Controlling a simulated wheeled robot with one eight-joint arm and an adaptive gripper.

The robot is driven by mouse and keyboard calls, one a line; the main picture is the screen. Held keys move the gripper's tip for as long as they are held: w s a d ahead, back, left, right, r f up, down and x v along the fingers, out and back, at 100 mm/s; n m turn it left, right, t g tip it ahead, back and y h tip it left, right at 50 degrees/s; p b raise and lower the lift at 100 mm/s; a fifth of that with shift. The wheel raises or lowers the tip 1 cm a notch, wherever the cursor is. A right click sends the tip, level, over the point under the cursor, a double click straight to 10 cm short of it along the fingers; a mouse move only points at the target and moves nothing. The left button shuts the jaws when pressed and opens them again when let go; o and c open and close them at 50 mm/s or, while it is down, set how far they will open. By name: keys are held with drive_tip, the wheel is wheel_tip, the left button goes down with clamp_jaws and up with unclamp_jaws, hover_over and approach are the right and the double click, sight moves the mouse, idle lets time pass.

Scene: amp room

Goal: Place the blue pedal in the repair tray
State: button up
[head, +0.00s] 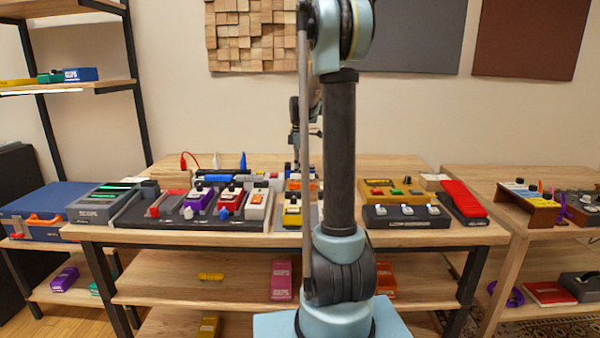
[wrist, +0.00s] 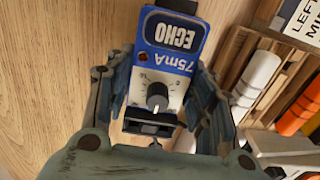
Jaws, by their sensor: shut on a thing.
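In the head view my gripper (head: 303,165) is over the back of the centre table, partly hidden behind my arm; a bit of blue shows there. I cannot tell for sure which thing is the repair tray. A grey surface around a yellow pedal (head: 292,216) is partly hidden by my arm.
A black pedalboard (head: 135,215) with several pedals fills the table's left. Orange-brown (head: 392,190), black (head: 405,216) and red (head: 463,198) units stand at its right. In the wrist view, wooden slats with white and orange cylinders (wrist: 262,68) are close on the right; bare wood lies left.

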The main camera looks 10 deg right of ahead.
drive_tip(key=shift+f, duration=0.45)
drive_tip(key=o, duration=1.4)
